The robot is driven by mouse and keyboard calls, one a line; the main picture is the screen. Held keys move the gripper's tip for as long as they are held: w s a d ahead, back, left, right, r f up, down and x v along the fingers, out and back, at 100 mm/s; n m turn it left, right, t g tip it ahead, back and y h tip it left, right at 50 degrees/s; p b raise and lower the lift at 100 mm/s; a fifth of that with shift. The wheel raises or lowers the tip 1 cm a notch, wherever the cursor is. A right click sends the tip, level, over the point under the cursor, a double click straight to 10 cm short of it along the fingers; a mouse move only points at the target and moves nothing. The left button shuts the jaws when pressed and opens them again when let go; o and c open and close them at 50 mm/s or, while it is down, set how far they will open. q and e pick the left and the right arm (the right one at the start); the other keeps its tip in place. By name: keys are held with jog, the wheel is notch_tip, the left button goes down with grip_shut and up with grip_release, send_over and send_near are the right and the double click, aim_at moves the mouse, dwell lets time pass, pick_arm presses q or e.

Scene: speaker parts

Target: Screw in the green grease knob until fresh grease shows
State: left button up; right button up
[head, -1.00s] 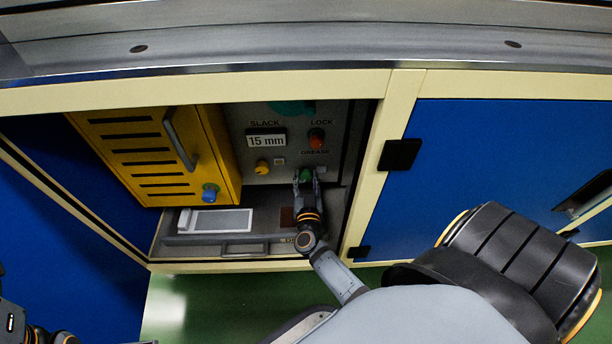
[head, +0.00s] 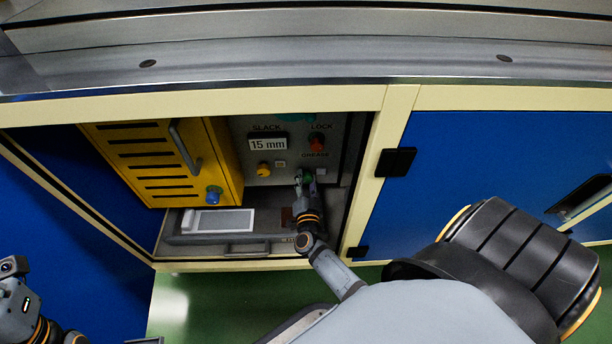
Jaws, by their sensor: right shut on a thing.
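The green grease knob (head: 307,176) sits on the grey panel (head: 240,132) inside the open cabinet, under the GREASE label. My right gripper (head: 306,182) reaches up from below and is shut on the knob, its fingers covering part of it. I cannot make out any grease. My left gripper (head: 14,268) is only partly in view at the lower left edge, away from the cabinet opening; its fingers do not show clearly.
A yellow slotted cover (head: 150,160) with a handle and a blue knob (head: 214,195) stands left of the panel. The panel has a yellow knob (head: 264,169), a "15 mm" display (head: 267,144) and a red-orange LOCK knob (head: 317,144). A tray (head: 185,240) lies below.

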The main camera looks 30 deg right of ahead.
dwell(0.3)
jog(key=o, duration=1.2)
jog(key=v, duration=0.7)
jog(key=shift+s+a, duration=0.1)
jog(key=shift+s, duration=0.15)
